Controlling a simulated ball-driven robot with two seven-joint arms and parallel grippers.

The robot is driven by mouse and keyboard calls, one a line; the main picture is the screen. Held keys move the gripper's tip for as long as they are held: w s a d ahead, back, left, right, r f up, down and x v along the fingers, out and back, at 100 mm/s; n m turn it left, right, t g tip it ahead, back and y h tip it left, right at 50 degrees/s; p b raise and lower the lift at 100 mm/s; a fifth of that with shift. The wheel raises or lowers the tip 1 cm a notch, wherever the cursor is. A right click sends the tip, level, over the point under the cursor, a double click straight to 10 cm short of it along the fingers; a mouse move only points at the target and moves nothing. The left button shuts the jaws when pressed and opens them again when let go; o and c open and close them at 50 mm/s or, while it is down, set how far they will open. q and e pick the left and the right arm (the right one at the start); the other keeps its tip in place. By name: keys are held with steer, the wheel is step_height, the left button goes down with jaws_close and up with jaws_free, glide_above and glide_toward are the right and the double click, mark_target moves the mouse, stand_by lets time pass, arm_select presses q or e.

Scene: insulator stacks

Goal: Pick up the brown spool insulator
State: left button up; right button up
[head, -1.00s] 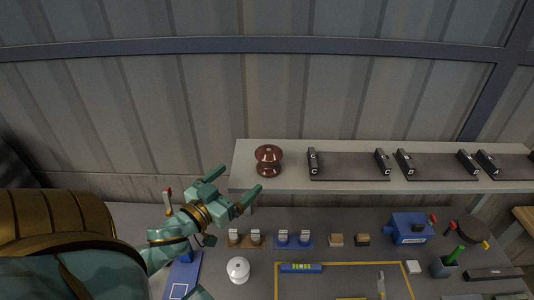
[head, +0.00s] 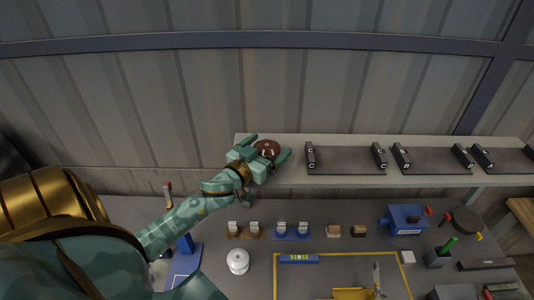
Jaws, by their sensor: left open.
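The brown spool insulator (head: 267,147) stands on the left end of the raised shelf (head: 412,179). Only its upper part shows, as my left gripper covers the lower part. My left gripper (head: 270,146) is open, with one finger to the left of the spool and the other to its right. I cannot tell whether either finger touches it. My right gripper is not in view.
Dark trays with end brackets (head: 345,160) line the shelf to the right. Below, the bench holds a white insulator (head: 238,261), small blocks (head: 333,231), a blue vise (head: 405,219), a green-handled tool in a cup (head: 439,258) and a yellow-outlined area.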

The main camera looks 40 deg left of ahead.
arm_select(q)
steer(key=shift+s, duration=0.15)
steer(key=c, duration=0.6)
steer(key=shift+r, duration=0.1)
steer(key=c, duration=0.7)
steer(key=shift+r, duration=0.1)
steer(key=shift+c, duration=0.2)
